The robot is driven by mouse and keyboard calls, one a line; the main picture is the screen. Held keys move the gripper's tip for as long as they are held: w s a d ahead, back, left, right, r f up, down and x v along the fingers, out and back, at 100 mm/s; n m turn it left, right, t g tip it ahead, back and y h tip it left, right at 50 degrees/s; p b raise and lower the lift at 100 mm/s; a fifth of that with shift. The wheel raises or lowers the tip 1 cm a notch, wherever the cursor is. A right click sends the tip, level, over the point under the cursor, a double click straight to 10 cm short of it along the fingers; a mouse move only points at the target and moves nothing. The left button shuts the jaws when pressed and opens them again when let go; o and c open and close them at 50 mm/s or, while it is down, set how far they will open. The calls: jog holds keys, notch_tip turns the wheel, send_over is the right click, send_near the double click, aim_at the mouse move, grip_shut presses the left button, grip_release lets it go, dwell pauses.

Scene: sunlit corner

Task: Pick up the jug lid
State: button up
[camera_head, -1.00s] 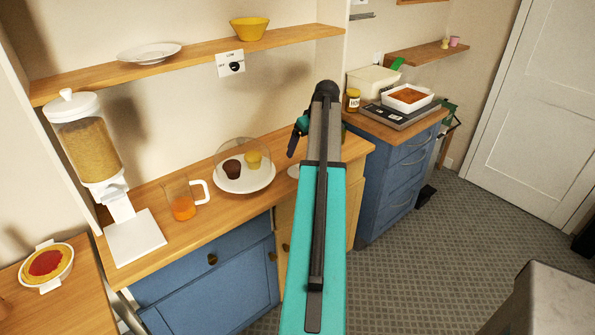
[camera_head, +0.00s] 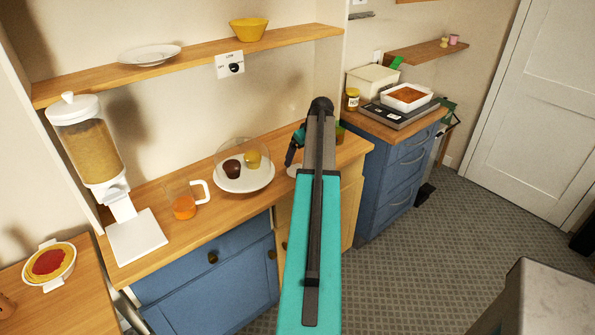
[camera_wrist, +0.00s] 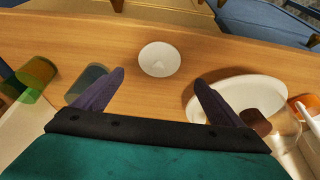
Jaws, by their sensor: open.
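The jug lid is a small white round disc (camera_wrist: 159,59) lying flat on the wooden counter, ahead of my gripper in the wrist view. In the head view the lid (camera_head: 293,170) is partly hidden by my arm. My gripper (camera_wrist: 159,78) is open and empty, its two dark fingers apart, with the lid showing between and just beyond the fingertips. In the head view my gripper (camera_head: 294,147) is above the counter near the lid. The clear jug (camera_head: 184,205) with orange liquid and a white handle stands further left.
A white plate (camera_head: 245,184) with cakes under a clear dome sits close to the lid; the plate also shows at right in the wrist view (camera_wrist: 262,88). A green cup (camera_wrist: 38,72) and a translucent teal cup (camera_wrist: 86,80) stand on the other side. A dispenser (camera_head: 88,150) stands at left.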

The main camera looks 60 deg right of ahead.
aim_at(297, 164)
jog(key=shift+x, duration=1.2)
jog(key=shift+p, duration=0.35)
jog(key=shift+p+x, duration=0.85)
jog(key=shift+x, duration=0.3)
jog(key=shift+p+x, duration=0.45)
jog(key=shift+x, duration=1)
jog(key=shift+w+d, duration=0.1)
jog(key=shift+d, duration=0.1)
jog(key=c, duration=1.1)
jog(key=shift+r, duration=0.2)
